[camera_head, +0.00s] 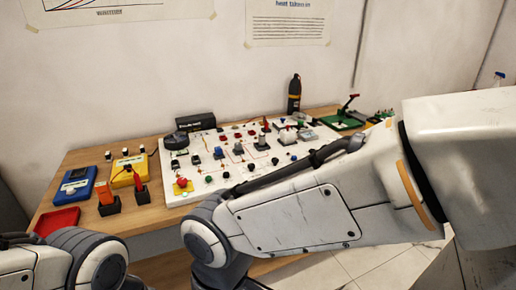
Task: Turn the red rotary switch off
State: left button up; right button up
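The white control panel (205,143) lies on the wooden table and carries many small switches, knobs and lamps. A red round knob (182,183) with yellow around it sits at the panel's near left corner; I cannot tell whether it is the red rotary switch or how it is turned. Several small red parts sit further back on the panel, too small to tell apart. My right arm crosses in front of the panel's near right side and hides part of it. My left arm shows only at the lower left. Neither gripper is in view.
A blue meter (74,188), a yellow meter (128,172), orange-and-black probes (107,203) and a red tray (57,222) are at the left. A black bottle (294,95) and a green board with a lever (343,121) stand at the back right.

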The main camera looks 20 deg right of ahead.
aim_at(182, 182)
jog(key=z, duration=0.3)
jog(key=i, duration=1.05)
jog(key=u, duration=0.3)
